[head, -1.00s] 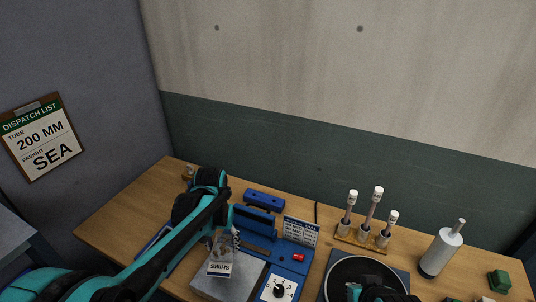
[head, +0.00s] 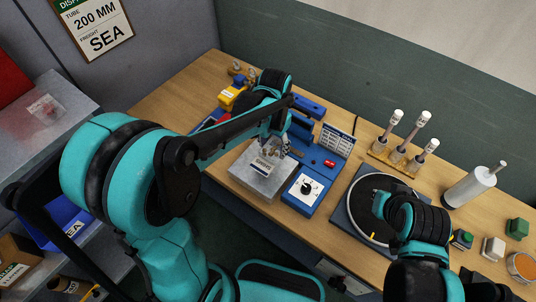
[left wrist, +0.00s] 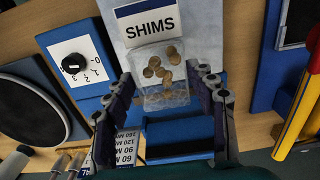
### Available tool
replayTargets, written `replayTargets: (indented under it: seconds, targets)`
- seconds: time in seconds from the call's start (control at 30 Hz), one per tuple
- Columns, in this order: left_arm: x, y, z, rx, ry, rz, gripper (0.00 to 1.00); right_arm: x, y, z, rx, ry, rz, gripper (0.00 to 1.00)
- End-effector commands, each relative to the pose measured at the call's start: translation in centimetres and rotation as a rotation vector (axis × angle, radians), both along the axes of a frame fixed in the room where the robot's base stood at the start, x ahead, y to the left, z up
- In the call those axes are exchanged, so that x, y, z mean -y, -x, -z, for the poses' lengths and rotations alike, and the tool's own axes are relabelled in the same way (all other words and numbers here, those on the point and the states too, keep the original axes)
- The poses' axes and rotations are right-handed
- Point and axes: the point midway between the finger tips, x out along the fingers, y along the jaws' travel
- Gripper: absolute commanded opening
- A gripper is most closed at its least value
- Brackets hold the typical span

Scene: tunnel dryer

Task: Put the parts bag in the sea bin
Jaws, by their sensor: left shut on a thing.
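The parts bag is a small clear bag with a white SHIMS label (head: 262,166) and several brass-coloured discs in it, which show in the left wrist view (left wrist: 162,72). My left gripper (head: 275,145) is shut on the bag, with its fingers on either side in the left wrist view (left wrist: 168,98). The bag is over the grey plate of the blue sealing machine; I cannot tell whether it touches. The sea bin (head: 60,226) is blue with a SEA label, on the lower shelf at the left, partly behind my left arm.
A grey metal shelf (head: 72,92) above the bin carries another small bag (head: 43,108). A cardboard box (head: 18,262) stands beside the bin. On the bench are a black round turntable (head: 356,222), capped tubes in a wooden rack (head: 388,158) and a white cylinder (head: 470,185).

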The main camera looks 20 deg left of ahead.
Motion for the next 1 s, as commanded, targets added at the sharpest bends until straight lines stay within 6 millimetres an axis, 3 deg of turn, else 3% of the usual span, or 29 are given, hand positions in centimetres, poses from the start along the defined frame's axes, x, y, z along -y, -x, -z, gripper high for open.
replayTargets:
  seconds: [0.13,0.27,0.5,0.87,0.9,0.97,1.0]
  targets:
    - [-1.5,-0.4,1.0,0.0,0.0,-0.002,0.17,0.0,0.0,0.5,0.0,0.0,0.0,0.0]
    - [-1.7,-0.5,1.6,0.0,0.0,0.0,0.17,0.0,0.0,0.7,0.0,0.0,0.0,0.0]
    - [-1.7,-0.5,5.0,0.0,0.0,0.0,0.17,0.0,0.0,2.1,0.0,0.0,0.0,0.0]
    - [-1.7,-0.4,5.3,0.0,0.0,0.0,0.17,0.0,0.0,2.3,0.0,0.0,0.0,0.0]
    - [-1.7,-0.4,5.4,0.0,0.0,0.0,0.59,0.0,0.0,2.3,0.0,0.0,0.0,0.0]
    - [-1.7,-0.4,5.3,0.0,0.0,0.0,0.75,0.0,0.0,2.2,0.0,0.0,0.0,0.0]
    - [-1.7,-0.4,5.3,0.0,0.0,0.0,0.77,0.0,0.0,2.2,0.0,0.0,0.0,0.0]
